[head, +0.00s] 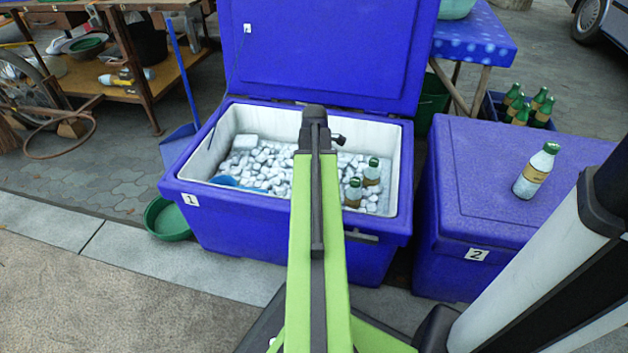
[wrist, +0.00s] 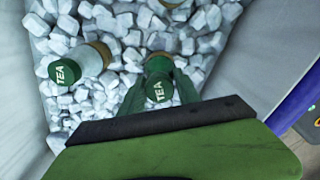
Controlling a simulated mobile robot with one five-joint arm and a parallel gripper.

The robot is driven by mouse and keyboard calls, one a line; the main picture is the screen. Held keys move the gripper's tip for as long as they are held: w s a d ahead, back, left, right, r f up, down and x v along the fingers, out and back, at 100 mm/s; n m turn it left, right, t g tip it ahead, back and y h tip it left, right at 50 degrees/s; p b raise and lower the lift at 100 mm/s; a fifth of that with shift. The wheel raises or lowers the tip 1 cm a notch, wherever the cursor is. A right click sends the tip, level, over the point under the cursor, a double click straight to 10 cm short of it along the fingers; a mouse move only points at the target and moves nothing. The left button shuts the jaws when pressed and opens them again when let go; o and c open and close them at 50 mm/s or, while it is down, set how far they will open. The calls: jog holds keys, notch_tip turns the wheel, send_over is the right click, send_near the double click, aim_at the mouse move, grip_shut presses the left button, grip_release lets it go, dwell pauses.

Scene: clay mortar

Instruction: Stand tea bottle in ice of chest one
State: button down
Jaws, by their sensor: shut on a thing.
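Chest one (head: 270,238) is blue, marked 1, with its lid up and white ice (head: 262,165) inside. Two green-capped bottles (head: 353,193) (head: 372,172) stand close together in the ice at its right side. In the wrist view, my gripper (wrist: 160,92) has its green fingers shut around a tea bottle (wrist: 157,65), seen from above with its cap marked TEA. Whether its base rests in the ice is hidden. Another TEA bottle (wrist: 90,60) is in the ice to its left. In the head view my arm hides the gripper.
Closed chest two (head: 490,200) stands at the right with a green-capped bottle (head: 537,171) on its lid. A crate of several bottles (head: 527,107) is behind it. A green basin (head: 167,220) lies left of chest one. The chest's pale inner walls bound the ice.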

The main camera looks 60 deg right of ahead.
jog(key=shift+f+b, duration=0.5)
jog(key=c, duration=0.8)
grip_release()
jog(key=shift+o, duration=0.5)
jog(key=o, duration=0.4)
notch_tip(320, 180, up, 27)
jog(key=p, duration=2.7)
